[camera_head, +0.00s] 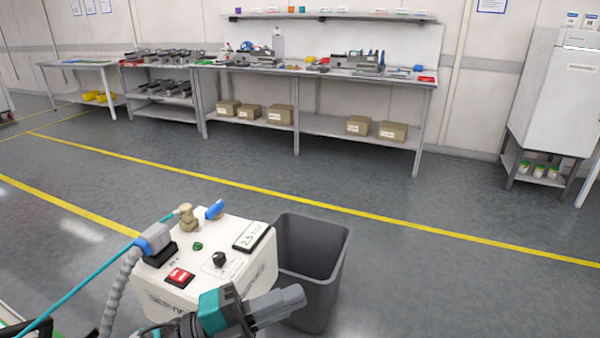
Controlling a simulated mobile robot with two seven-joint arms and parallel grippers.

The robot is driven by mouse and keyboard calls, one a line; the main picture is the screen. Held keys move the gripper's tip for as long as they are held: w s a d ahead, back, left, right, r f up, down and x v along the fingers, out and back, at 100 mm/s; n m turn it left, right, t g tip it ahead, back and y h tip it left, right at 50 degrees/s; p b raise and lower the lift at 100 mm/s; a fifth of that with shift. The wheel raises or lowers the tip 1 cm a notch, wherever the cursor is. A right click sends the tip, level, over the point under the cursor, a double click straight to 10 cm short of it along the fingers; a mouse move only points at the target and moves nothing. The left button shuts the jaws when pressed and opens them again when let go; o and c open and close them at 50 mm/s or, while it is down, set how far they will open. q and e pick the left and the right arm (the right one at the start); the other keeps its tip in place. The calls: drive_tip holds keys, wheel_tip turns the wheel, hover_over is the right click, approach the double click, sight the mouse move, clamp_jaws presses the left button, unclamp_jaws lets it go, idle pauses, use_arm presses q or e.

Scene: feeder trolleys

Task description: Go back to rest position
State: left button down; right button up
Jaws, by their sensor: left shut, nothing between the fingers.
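My right gripper is not in view.
The white machine has a red switch (179,277), a black knob (219,259) and a grey corrugated hose (117,290). A dark grey bin (318,285) stands right beside it. Workbenches (425,110) line the back wall. A white cabinet (560,95) stands at right. The floor between is clear.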

use_arm(q)
drive_tip(key=w+a+f+n+t+y, duration=0.2)
drive_tip(key=a+f+n+t+y, duration=0.85)
drive_tip(key=n, duration=0.75)
drive_tip(key=s+a+f+n+g+y, duration=0.2)
drive_tip(key=s+f+n+g+y, duration=0.1)
drive_tip(key=f, duration=0.4)
drive_tip(key=s+a+f+n+g+y, duration=0.3)
drive_tip(key=s+f+n, duration=0.2)
drive_tip(key=s+f, duration=0.2)
drive_tip(key=shift+g+y, duration=0.35)
